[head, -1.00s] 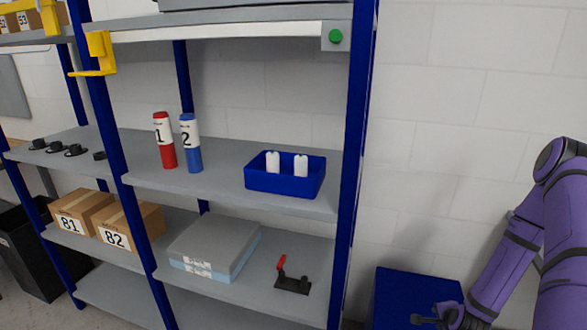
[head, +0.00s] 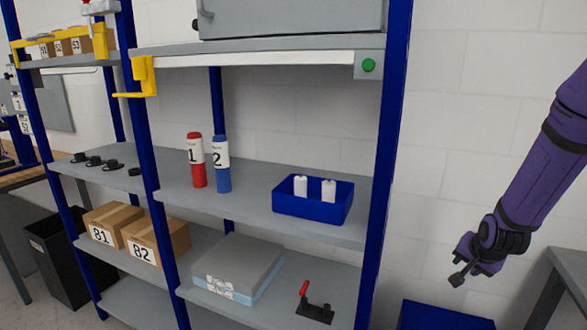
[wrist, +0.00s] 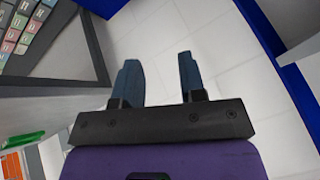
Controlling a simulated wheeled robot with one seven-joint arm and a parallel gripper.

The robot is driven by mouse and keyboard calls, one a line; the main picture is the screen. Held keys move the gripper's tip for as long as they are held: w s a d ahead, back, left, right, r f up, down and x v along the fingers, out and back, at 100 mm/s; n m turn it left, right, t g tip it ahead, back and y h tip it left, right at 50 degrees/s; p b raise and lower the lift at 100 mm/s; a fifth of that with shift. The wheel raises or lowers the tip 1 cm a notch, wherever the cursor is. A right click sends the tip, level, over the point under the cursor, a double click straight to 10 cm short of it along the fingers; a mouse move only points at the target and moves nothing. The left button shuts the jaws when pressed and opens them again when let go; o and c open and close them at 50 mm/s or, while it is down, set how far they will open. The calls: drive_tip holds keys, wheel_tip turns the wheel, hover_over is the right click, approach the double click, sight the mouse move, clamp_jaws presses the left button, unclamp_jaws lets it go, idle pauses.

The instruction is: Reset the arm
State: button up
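My purple arm (head: 543,175) hangs down at the right of the head view, to the right of the blue shelf post. My gripper (head: 457,280) is at its lower end, over the blue box on the floor, and is small there. In the wrist view my gripper (wrist: 160,75) shows two blue-grey fingers spread apart, with only pale floor tiles between them. It is open and empty, touching nothing.
A shelf rack (head: 388,150) holds a red cylinder (head: 197,162), a blue cylinder (head: 221,165), a blue bin (head: 314,206) with white bottles, cartons (head: 158,240), foam slabs (head: 237,268) and a red-handled clamp (head: 313,304). A blue box (head: 440,316) stands lower right. A grey table (head: 569,272) edges in at right.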

drive_tip(key=s+a+r+n, duration=0.2)
drive_tip(key=s+a+r, duration=0.25)
drive_tip(key=r, duration=0.45)
drive_tip(key=s+a+r+n, duration=0.3)
drive_tip(key=s+a+r, duration=0.15)
drive_tip(key=r, duration=0.45)
drive_tip(key=s+a+r+n+y, duration=0.1)
drive_tip(key=s+a+r+n, duration=0.1)
drive_tip(key=s, duration=0.6)
drive_tip(key=s+a+r+n+g, duration=0.1)
drive_tip(key=s+a+r+n, duration=0.1)
drive_tip(key=s+a+r, duration=0.3)
drive_tip(key=s+r, duration=0.2)
drive_tip(key=s, duration=0.1)
drive_tip(key=shift+s+a+n+y, duration=0.15)
drive_tip(key=shift+a+n+y, duration=0.15)
drive_tip(key=shift+y, duration=0.1)
drive_tip(key=shift+d+r, duration=0.1)
drive_tip(key=shift+d, duration=0.05)
